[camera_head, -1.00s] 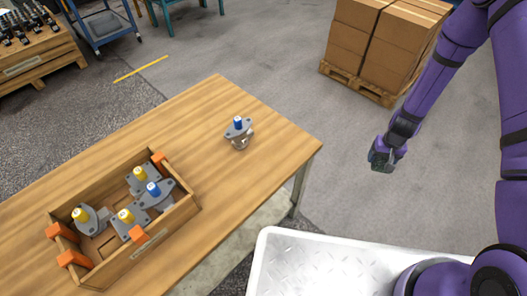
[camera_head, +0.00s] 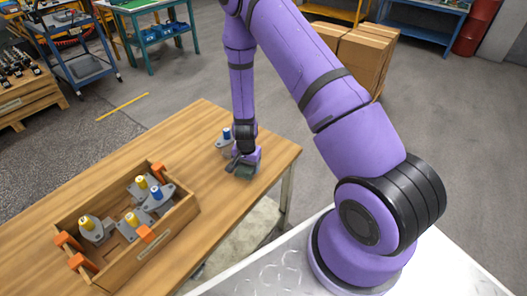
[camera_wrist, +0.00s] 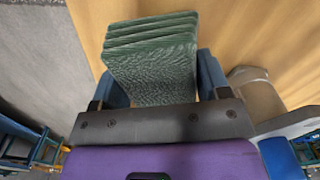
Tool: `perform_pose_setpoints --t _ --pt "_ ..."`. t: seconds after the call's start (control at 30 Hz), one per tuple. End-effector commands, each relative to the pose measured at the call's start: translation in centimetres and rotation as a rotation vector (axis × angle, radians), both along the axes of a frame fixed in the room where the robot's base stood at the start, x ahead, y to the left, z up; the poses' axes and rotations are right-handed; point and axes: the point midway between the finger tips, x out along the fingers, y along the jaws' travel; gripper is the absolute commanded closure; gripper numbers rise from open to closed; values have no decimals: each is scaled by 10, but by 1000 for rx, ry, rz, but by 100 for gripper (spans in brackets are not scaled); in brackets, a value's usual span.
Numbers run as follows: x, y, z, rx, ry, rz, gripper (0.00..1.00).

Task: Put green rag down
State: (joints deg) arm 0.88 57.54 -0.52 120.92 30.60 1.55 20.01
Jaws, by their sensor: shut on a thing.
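The green rag (camera_wrist: 152,62) is a folded, layered cloth held between the two fingers of my gripper (camera_wrist: 155,88) in the wrist view. In the head view my gripper (camera_head: 244,168) is over the right end of the wooden table (camera_head: 215,195), and the dark green rag shows small under it. Whether the rag touches the tabletop is unclear. A grey motor with a blue shaft (camera_head: 225,138) stands just behind and left of my gripper. It shows in part at the right of the wrist view (camera_wrist: 280,150).
A wooden crate (camera_head: 165,243) with orange corners holds several grey motors with yellow or blue shafts on the table's left. The tabletop between crate and gripper is clear. The table's right edge is close to my gripper. Cardboard boxes (camera_head: 358,58) stand on the floor behind.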

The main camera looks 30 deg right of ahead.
Motion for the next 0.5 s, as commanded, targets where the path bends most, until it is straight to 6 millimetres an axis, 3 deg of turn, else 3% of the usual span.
perform_pose_setpoints --t 0.5 --pt "-20 -15 13 2 7 -1214 69"
